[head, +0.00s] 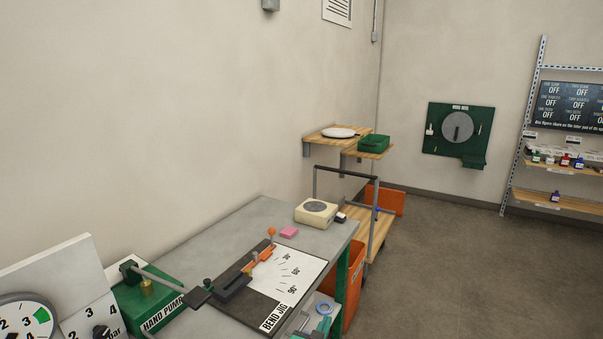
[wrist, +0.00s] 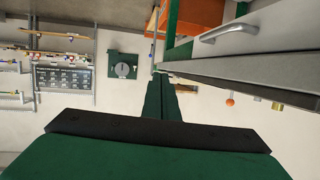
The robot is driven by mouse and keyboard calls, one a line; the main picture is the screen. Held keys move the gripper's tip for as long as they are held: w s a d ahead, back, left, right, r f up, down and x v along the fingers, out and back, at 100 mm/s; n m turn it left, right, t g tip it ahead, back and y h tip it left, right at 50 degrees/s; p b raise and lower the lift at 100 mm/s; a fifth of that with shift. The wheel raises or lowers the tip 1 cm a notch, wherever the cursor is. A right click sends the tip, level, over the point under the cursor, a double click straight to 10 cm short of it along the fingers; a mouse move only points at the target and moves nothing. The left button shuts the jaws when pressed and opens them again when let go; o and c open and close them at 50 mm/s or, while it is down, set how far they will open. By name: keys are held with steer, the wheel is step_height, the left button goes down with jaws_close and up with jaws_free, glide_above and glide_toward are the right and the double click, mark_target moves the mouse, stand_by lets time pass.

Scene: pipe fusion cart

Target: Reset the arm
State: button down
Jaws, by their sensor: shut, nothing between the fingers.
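My gripper (wrist: 161,78) shows in the wrist view as two green fingers pressed together, with nothing between them. Its dark crossbar and green body fill the lower part of that view. The wrist picture appears upside down. The fingers point toward the far wall, with a grey bench edge (wrist: 235,70) to their right in the picture. I cannot make out my gripper or arm with certainty in the head view.
An orange bin (head: 353,285) and a cart (head: 377,235) stand beyond. Floor (head: 450,270) to the right is clear.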

steer(key=s+a+f+n+y, duration=0.1)
steer(key=s+a+f, duration=0.3)
steer(key=s, duration=0.5)
steer(key=s+a+f+y, duration=0.25)
steer(key=s+f, duration=0.25)
steer(key=s, duration=0.4)
steer(key=s+a+f+n+y, duration=0.1)
steer(key=s+a+f, duration=0.3)
steer(key=s, duration=0.6)
steer(key=s+d+r, duration=0.1)
steer(key=s+r, duration=0.2)
steer(key=s, duration=0.5)
steer(key=s+d+r+n+t, duration=0.1)
steer(key=s+r, duration=0.2)
steer(key=s, duration=0.6)
steer(key=s+d+r+n, duration=0.1)
steer(key=s+r, duration=0.3)
steer(key=s, duration=0.5)
steer(key=shift+s+d+t, duration=0.2)
steer(key=shift+d+t, duration=0.05)
steer(key=shift+t, duration=0.05)
